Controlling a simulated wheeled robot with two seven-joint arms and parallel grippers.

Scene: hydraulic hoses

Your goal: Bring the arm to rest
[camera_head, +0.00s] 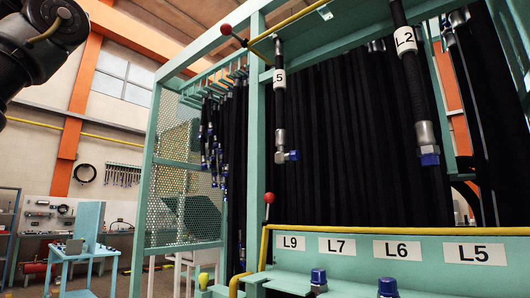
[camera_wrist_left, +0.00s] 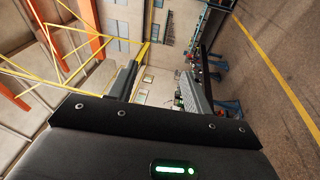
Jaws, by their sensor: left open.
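My left arm (camera_head: 40,45) is a dark shape at the upper left of the head view; its gripper is outside that view. In the left wrist view my left gripper (camera_wrist_left: 160,78) is open. Its two grey fingers stand well apart with nothing between them. The right gripper is not in view. A black hose (camera_head: 280,105) with a tag reading 5, its first letter unclear, hangs from the green frame. A black hose tagged L2 (camera_head: 412,75) hangs to its right, with a blue-ended fitting. Both hang apart from my arm.
A green panel (camera_head: 350,270) carries plates L9, L7, L6 and L5, with blue-capped ports (camera_head: 318,278) below. A red-knobbed lever (camera_head: 269,200) stands beside it. A mesh-sided frame (camera_head: 185,160) stands left. A small table (camera_head: 88,250) is farther left. Open floor (camera_wrist_left: 255,110) shows in the wrist view.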

